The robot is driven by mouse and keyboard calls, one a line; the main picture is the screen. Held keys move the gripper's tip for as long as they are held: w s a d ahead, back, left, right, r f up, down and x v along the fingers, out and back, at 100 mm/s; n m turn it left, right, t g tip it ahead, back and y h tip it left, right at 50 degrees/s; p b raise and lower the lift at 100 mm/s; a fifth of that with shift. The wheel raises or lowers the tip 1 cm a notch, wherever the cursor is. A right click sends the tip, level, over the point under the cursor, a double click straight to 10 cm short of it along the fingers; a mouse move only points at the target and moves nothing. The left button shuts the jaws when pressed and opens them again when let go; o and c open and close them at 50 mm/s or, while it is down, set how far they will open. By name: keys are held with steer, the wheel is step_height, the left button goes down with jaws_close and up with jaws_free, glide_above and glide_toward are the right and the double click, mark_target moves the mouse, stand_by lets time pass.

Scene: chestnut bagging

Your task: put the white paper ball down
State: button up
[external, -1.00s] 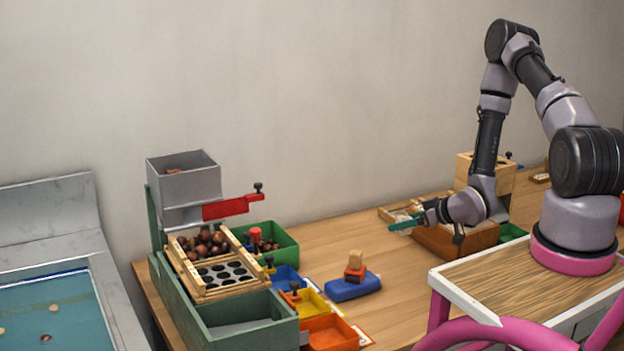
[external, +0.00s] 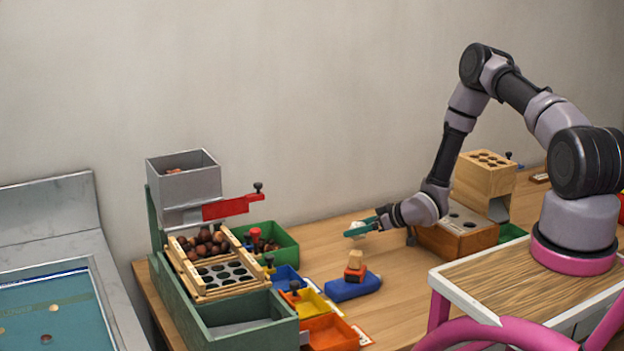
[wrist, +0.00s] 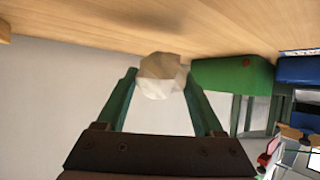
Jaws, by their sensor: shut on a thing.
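The white paper ball (wrist: 162,76) is a crumpled off-white lump between the two green fingers of my gripper (wrist: 160,84) in the wrist view. My gripper (external: 362,228) is shut on it. In the external view the paper ball (external: 357,227) is partly hidden by the fingers. The gripper is held above the wooden table (external: 318,240), behind the blue block with small wooden and red pieces.
A blue block (external: 352,289) with small pieces stacked on it stands in front. A green bin (external: 285,251) and the chestnut sorting rack (external: 225,295) stand to the left. A brown wooden box with holes (external: 460,238) is to the right. The table between is clear.

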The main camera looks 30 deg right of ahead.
mark_target(356, 234)
steer(key=shift+f, duration=1.55)
steer(key=o, duration=1.3)
steer(key=shift+f, duration=0.15)
steer(key=shift+s+d+r, duration=0.2)
steer(key=shift+r, duration=0.1)
steer(key=v, duration=1.1)
steer(key=shift+s+d+r, duration=0.1)
steer(key=shift+s, duration=0.1)
